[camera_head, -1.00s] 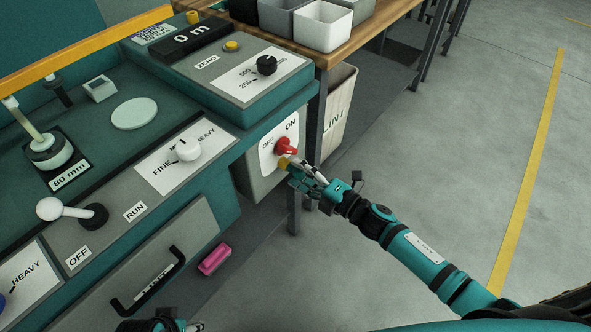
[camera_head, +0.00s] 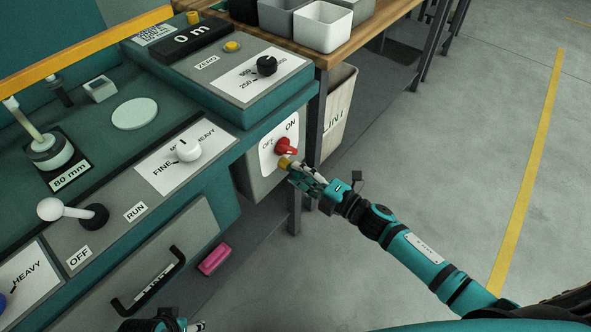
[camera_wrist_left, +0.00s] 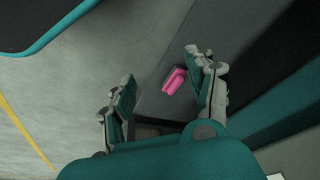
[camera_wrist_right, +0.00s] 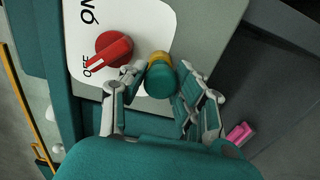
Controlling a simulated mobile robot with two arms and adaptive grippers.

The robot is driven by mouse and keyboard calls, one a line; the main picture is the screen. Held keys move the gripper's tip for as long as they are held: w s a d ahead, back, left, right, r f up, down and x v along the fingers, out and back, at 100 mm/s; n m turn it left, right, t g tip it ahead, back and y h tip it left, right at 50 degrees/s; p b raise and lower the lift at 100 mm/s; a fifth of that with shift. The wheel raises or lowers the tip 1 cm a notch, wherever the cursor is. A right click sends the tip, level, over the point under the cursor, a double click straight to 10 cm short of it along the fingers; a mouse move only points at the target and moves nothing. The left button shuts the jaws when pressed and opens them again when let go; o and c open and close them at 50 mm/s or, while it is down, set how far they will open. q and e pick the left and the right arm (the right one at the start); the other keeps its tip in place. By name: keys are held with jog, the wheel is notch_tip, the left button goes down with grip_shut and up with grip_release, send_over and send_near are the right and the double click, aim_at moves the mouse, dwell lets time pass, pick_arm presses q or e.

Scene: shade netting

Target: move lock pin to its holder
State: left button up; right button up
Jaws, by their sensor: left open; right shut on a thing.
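The lock pin appears to be the small yellow piece (camera_head: 285,162) at the tip of my right gripper (camera_head: 298,171), just below the red rotary switch (camera_head: 285,147) on the white ON/OFF plate. In the right wrist view a yellow collar (camera_wrist_right: 158,60) with a teal cylinder sits between the fingers, and my right gripper (camera_wrist_right: 160,88) is shut on it. The red switch (camera_wrist_right: 114,48) is beside it. Whether the pin touches the plate, I cannot tell. My left gripper (camera_wrist_left: 163,82) is open and empty. I cannot make out the pin's holder.
A pink block (camera_head: 214,259) lies below the bench, right of the drawer handle (camera_head: 148,281). A lint bin (camera_head: 338,115) stands under the wooden table (camera_head: 372,25), close to my right gripper. Grey floor (camera_head: 450,150) is free at the right.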

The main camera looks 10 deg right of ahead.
aim_at(303, 176)
pick_arm(q)
jog(key=shift+w, duration=0.1)
pick_arm(e)
grip_shut()
jog(key=shift+s+d, duration=0.1)
jog(key=shift+s, duration=0.05)
jog(key=shift+s+d, duration=0.2)
jog(key=shift+s, duration=0.05)
pick_arm(q)
jog(key=shift+s+f, duration=0.25)
jog(key=shift+f, duration=0.3)
pick_arm(e)
jog(key=shift+s+d, duration=0.1)
jog(key=shift+s, duration=0.05)
pick_arm(q)
jog(key=shift+f, duration=0.1)
pick_arm(e)
jog(key=shift+s+d, duration=0.1)
pick_arm(q)
jog(key=shift+f+p, duration=0.5)
jog(key=shift+f, duration=0.7)
pick_arm(e)
jog(key=shift+v, duration=1.9)
